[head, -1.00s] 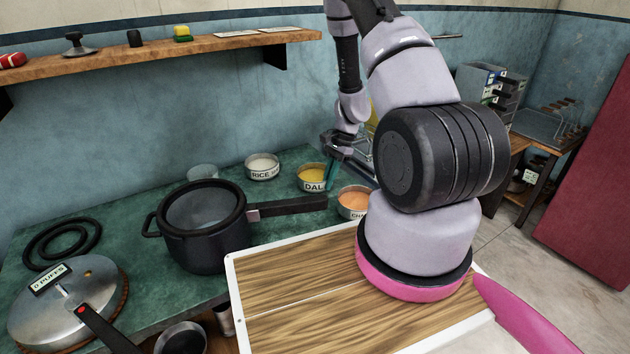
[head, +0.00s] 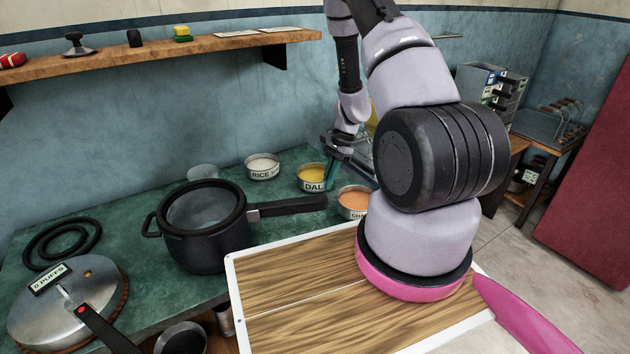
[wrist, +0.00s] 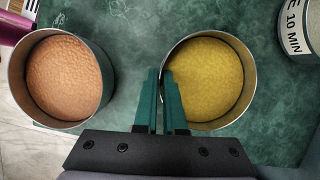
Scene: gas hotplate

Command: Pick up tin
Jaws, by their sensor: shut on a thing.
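Three labelled tins stand on the green counter. The DAL tin (head: 312,184) holds yellow contents, and it also shows in the wrist view (wrist: 211,78). My gripper (head: 331,180) is at the right side of this tin. In the wrist view its two green fingers (wrist: 170,78) straddle the tin's left wall, one inside and one outside, shut on the rim. The tin looks upright. The tin with orange contents (head: 353,203) stands to the right in the head view and to the left in the wrist view (wrist: 66,76). The RICE tin (head: 263,170) stands further back.
A black pot (head: 205,225) stands left of the tins, its handle reaching towards them. A steel lid (head: 65,305) and a black ring (head: 62,243) lie further left. A wooden shelf (head: 150,58) runs above. Some green counter (head: 120,240) is bare.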

